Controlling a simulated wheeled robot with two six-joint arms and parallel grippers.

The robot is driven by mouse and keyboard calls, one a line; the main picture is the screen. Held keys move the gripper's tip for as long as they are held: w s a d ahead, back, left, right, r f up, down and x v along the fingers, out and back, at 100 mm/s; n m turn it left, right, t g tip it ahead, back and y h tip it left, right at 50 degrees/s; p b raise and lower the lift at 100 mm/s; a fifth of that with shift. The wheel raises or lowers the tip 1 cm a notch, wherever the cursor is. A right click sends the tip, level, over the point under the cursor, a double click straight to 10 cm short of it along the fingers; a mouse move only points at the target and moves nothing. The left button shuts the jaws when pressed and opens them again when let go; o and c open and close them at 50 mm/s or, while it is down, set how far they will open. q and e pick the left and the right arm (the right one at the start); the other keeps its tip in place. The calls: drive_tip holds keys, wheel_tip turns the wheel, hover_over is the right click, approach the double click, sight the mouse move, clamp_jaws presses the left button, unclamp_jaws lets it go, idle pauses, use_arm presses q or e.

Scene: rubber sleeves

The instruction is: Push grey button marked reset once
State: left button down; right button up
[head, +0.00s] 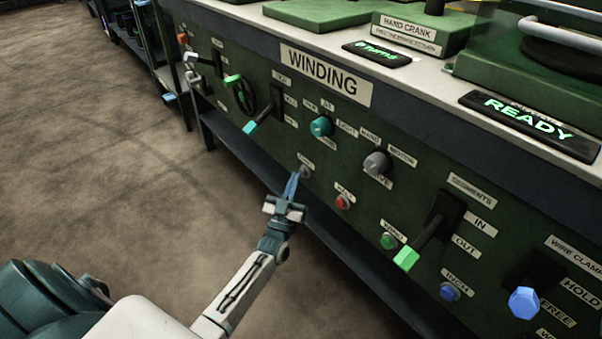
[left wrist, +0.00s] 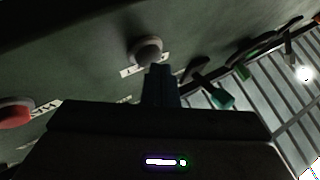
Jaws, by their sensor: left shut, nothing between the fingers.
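A small grey button (head: 305,172) sits on the green front panel below the WINDING sign, under a small label too small to read. In the left wrist view, the grey button (left wrist: 146,50) stands out from the panel just beyond my fingertips, beside a partly covered white label. My left gripper (head: 293,177) is shut and empty, its blue fingers pointing up at the button. In the left wrist view, the fingertips (left wrist: 160,70) overlap the button's lower edge, so I cannot tell whether they touch it. My right gripper is not in view.
A red button (head: 342,202), a green button (head: 388,241) and a blue button (head: 450,292) run down to the right. A teal knob (head: 321,127) and a grey knob (head: 376,163) are above. A green-tipped lever (head: 407,257) sticks out. Open floor lies left.

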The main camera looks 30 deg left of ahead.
use_arm(q)
drive_tip(key=shift+s+a+p, duration=0.2)
drive_tip(key=shift+s+p, duration=0.1)
drive_tip(key=shift+s, duration=0.3)
drive_tip(key=s, duration=0.1)
drive_tip(key=s+a+p, duration=0.1)
drive_tip(key=s, duration=0.1)
drive_tip(key=s+a+p, duration=0.1)
drive_tip(key=shift+s, duration=0.3)
drive_tip(key=shift+s+f, duration=0.1)
idle(0.7)
